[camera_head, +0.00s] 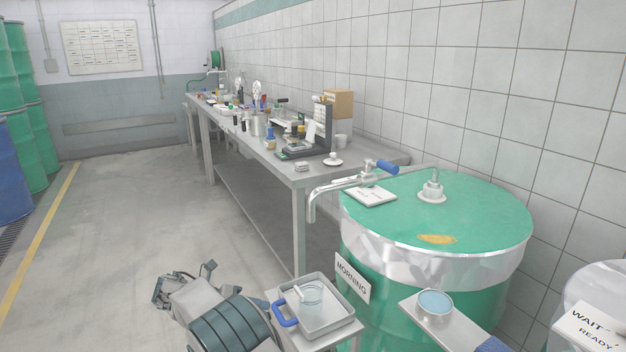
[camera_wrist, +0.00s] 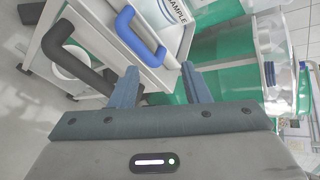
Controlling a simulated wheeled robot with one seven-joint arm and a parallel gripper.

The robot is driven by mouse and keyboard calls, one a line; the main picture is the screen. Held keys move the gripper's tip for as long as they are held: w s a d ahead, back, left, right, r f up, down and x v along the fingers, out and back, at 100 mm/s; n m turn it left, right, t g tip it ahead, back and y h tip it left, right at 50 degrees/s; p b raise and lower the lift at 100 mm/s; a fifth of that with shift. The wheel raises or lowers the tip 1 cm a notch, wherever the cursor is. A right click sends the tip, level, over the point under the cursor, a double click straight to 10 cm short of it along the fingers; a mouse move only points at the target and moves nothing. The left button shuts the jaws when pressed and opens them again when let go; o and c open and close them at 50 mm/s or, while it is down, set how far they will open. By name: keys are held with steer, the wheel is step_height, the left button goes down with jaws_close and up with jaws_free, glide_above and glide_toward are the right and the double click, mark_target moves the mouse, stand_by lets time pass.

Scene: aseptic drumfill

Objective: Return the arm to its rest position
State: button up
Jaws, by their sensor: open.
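My gripper (camera_head: 184,280) shows at the lower left of the head view, held over the floor left of a metal tray. In the wrist view my gripper (camera_wrist: 160,72) has its two fingers apart with nothing between them. Beyond the fingers are a blue handle (camera_wrist: 139,42) and a white surface marked SAMPLE (camera_wrist: 170,18). My gripper appears apart from all of these.
A green drum (camera_head: 490,215) labelled MORNING, with a tap on top, stands right of the tray. A small plate with a round cup (camera_head: 435,305) is in front of it. A long bench (camera_head: 300,170) full of equipment runs along the wall.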

steer(key=s+d+r+m+g+y+p, duration=0.2)
steer(key=s+d+r+m+y+p, duration=0.15)
steer(key=d+r+m, duration=0.55)
steer(key=s+d+r+m+g+y+p, duration=0.2)
steer(key=s+d+r+m+y+p, duration=0.3)
steer(key=d+r, duration=0.6)
steer(key=s+d+r+m+t+y+p, duration=0.1)
steer(key=s+d+r+m+p, duration=0.2)
steer(key=s+m, duration=0.7)
steer(key=s+d+r+m+t+y+p, duration=0.2)
steer(key=s+d+r+m+p, duration=0.2)
steer(key=s+m, duration=0.6)
steer(key=shift+s+d+r+m, duration=0.35)
steer(key=shift+d+r, duration=0.9)
steer(key=shift+d, duration=0.4)
